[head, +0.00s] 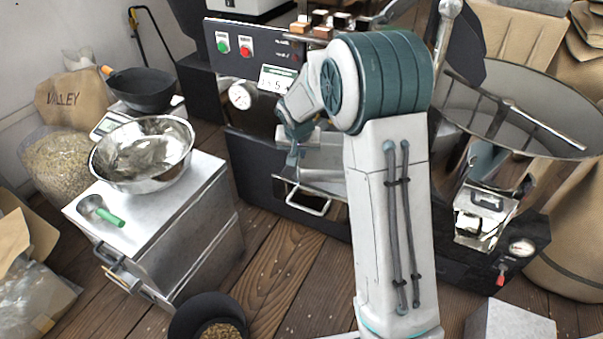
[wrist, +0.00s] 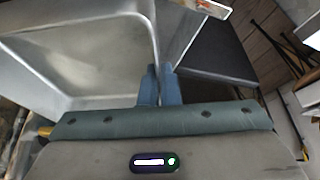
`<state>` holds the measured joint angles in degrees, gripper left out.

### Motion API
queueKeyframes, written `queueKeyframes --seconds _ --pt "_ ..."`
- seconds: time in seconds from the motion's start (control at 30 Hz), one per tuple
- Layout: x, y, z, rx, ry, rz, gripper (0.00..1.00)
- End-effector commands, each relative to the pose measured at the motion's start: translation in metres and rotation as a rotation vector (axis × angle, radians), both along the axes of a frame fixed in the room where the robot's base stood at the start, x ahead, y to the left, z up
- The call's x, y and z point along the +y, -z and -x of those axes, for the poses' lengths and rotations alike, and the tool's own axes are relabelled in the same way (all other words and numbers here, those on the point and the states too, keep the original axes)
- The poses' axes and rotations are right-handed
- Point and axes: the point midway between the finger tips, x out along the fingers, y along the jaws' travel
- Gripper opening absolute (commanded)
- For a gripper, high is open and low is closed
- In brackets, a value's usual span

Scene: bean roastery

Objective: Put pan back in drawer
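A pale metal pan (head: 328,158) with a wide flat floor is at the front of the dark roasting machine, partly hidden by my arm. In the wrist view the pan (wrist: 85,75) fills the upper left. My gripper (wrist: 160,75) has its two blue fingers close together, one on each side of the pan's right wall, and looks shut on it. In the head view my gripper (head: 292,160) points down at the pan's left end. An open drawer with a pale handle (head: 307,203) shows low on the machine, just below the pan. The drawer's inside is mostly hidden.
A metal cabinet (head: 170,215) at left carries a steel bowl (head: 143,170) and a green-handled scoop (head: 103,212). A black frying pan (head: 145,88) sits on a scale behind. A dark bucket of beans (head: 212,328) stands on the wooden floor. A large drum (head: 515,110) is at right.

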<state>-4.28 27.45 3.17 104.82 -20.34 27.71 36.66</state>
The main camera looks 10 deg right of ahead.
Motion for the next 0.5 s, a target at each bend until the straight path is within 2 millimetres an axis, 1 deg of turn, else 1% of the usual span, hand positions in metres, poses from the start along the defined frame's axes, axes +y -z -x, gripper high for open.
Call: queueKeyframes --seconds 0.03,0.2,0.3,0.4,0.5 --pt "-0.003 0.001 -0.012 -0.002 0.002 -0.002 0.0" --pt "-0.011 0.001 -0.043 -0.001 0.001 -0.001 0.0" --pt "-0.01 0.033 -0.039 0.004 -0.001 0.001 0.0" --pt "-0.01 0.054 -0.039 0.002 -0.001 0.001 0.0" --pt "-0.009 0.068 -0.039 0.001 -0.002 0.001 0.0"
